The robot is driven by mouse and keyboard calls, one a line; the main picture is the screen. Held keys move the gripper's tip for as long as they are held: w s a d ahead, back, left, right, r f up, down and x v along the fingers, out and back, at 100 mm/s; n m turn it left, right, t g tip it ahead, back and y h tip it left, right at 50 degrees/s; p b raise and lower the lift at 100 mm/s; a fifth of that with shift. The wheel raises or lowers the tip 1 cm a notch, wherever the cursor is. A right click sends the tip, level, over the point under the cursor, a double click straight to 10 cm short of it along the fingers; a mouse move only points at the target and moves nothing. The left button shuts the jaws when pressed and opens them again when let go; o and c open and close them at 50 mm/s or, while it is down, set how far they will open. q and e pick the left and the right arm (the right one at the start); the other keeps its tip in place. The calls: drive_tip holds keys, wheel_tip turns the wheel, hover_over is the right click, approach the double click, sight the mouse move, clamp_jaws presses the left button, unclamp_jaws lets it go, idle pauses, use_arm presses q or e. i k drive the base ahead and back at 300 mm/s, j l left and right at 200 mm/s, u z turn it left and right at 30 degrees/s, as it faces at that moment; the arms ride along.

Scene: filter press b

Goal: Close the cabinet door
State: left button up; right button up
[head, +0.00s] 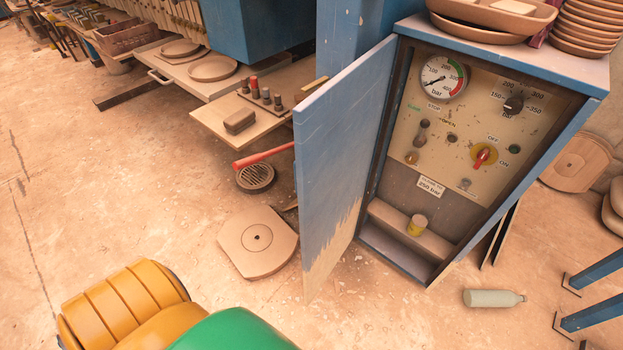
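The blue cabinet (568,128) stands at the right of the head view. Its blue door (338,150), worn bare near the bottom, is swung wide open toward me, hinged on the cabinet's left side. Inside is a control panel (430,140) with a pressure gauge (443,78), dials and a red switch (482,156). Neither my left nor my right gripper shows in the head view.
Stacked clay dishes (590,25) stand on the cabinet top. A round-faced plate (258,240), a drain grate (255,177) and a red handle (265,158) lie left of the door. A bottle (493,298) lies on the floor at right. Floor at far left is clear.

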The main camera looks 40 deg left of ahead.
sight(336, 127)
drive_tip(key=j+z, duration=0.1)
drive_tip(key=j, duration=0.35)
drive_tip(key=k+j+z, duration=0.15)
drive_tip(key=j, duration=0.3)
drive_tip(key=k+j+z, duration=0.1)
drive_tip(key=j, duration=0.3)
drive_tip(key=k+j+z, duration=0.1)
drive_tip(key=j, duration=0.35)
drive_tip(key=j+z, duration=0.25)
drive_tip(key=j, duration=0.55)
